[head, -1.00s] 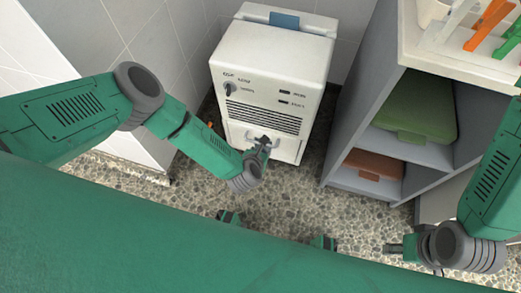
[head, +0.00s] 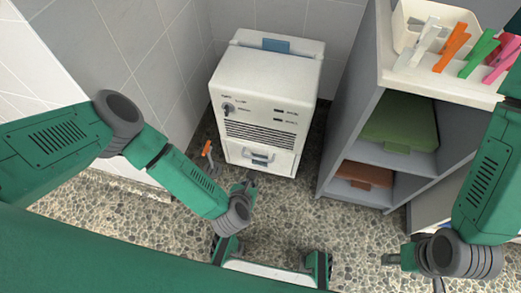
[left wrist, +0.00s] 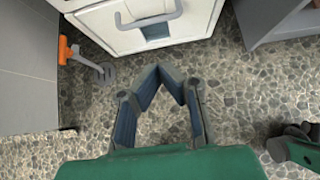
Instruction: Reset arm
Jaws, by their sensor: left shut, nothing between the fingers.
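My left gripper (head: 246,186) is shut and empty, over the pebbled floor in front of a white appliance (head: 265,85). In the left wrist view the fingers of my left gripper (left wrist: 160,72) come together at their tips. The appliance's grey handle (head: 257,158) is on its lower front panel, apart from the gripper. The handle also shows at the top of the left wrist view (left wrist: 152,20). My right gripper (head: 398,259) is low at the right, in front of the shelf unit; its finger opening cannot be made out.
An orange-handled tool (head: 208,150) leans by the left wall. A grey shelf unit (head: 340,125) at the right holds a green box (head: 402,122) and a brown box (head: 365,174). Coloured clips and a white bin (head: 405,20) are on its top. The pebbled floor between is clear.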

